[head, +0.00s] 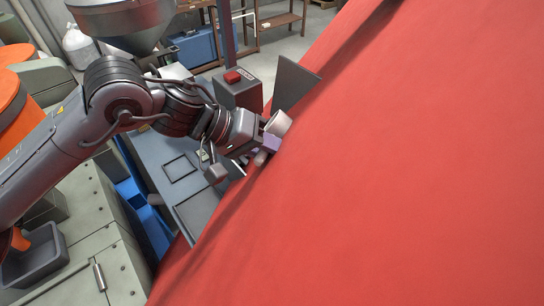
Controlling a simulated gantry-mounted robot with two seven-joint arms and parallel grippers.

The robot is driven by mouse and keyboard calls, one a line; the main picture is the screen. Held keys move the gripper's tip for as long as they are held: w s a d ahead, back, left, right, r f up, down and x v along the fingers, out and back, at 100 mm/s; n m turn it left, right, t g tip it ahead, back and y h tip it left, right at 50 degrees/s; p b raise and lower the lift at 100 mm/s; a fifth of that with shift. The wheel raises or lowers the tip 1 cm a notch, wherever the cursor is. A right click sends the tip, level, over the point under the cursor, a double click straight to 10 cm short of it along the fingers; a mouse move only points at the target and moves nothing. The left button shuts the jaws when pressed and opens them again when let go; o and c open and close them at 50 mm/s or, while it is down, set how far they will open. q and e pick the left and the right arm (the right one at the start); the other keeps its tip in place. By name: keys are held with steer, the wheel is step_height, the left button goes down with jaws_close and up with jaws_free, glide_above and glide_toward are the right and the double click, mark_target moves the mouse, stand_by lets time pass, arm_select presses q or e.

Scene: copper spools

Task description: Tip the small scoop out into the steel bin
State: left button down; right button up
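My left gripper (262,147) reaches in from the left to the edge of a large red surface. A small pale, round cup-like piece (278,123) sits right at its tip, with a purple part (271,142) beside it. This may be the small scoop; its contents and handle cannot be made out. The fingers are small and partly hidden, so their grip on it is unclear. My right gripper is not in view. No steel bin can be made out for certain; a grey open bin (18,272) is at the lower left.
The red surface (400,170) fills the right side and hides what lies behind it. A grey box with a red button (236,90) and an upright grey panel (294,82) stand beyond the gripper. A metal hopper (118,22) is at the upper left.

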arm_select(q)
steer(key=shift+w+a+f+n+g+h+p, duration=0.2)
steer(key=shift+f+n+h, duration=0.4)
steer(key=shift+h, duration=0.75)
steer(key=shift+w+a+f+n+g+h+p, duration=0.1)
steer(key=shift+a+f+n+g+h+p, duration=0.2)
steer(key=shift+f+h, duration=0.75)
steer(key=shift+w+a+f+n+g+h+p, duration=0.1)
steer(key=shift+a+f+n+g+h+p, duration=0.25)
steer(key=shift+h, duration=1.25)
steer(key=shift+f, duration=0.1)
